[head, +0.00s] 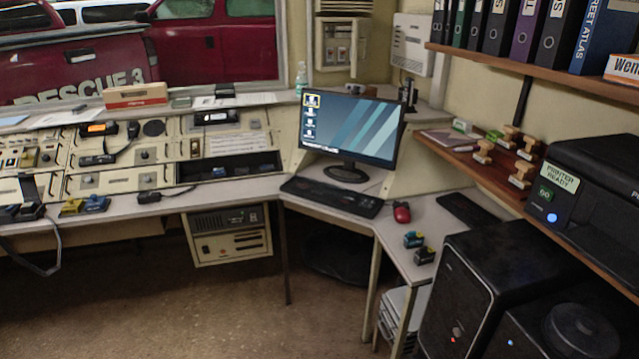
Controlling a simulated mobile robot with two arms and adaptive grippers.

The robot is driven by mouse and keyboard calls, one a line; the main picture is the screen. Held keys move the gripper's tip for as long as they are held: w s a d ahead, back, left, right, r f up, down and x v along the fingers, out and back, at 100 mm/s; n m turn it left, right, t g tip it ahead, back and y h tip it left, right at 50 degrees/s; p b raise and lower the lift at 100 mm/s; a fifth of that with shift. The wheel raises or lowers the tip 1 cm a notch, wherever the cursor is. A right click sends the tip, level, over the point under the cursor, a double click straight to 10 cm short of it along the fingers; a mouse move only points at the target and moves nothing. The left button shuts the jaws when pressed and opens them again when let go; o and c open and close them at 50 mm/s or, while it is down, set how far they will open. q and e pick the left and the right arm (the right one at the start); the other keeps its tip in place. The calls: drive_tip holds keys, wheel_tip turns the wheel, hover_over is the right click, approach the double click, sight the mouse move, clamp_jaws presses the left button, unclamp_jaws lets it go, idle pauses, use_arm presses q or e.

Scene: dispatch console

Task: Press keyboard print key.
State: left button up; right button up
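A black keyboard (332,197) lies on the corner desk in front of the monitor (350,130). Its single keys, the print key among them, are too small to tell apart. The monitor is on and shows a blue desktop with several icons. A second black keyboard-like slab (467,209) lies on the right part of the desk, partly hidden by a black computer tower. A printer (600,190) at the right carries a green "PRINTER READY" label (558,178) and a lit blue light. Neither of my grippers is in view.
A red mouse (401,212) lies right of the keyboard. Two small dark blocks (414,240) sit on the desk's right part. A wooden shelf (478,168) with stamps and the black tower (500,280) stand at the right. Open floor (200,310) lies before the desk.

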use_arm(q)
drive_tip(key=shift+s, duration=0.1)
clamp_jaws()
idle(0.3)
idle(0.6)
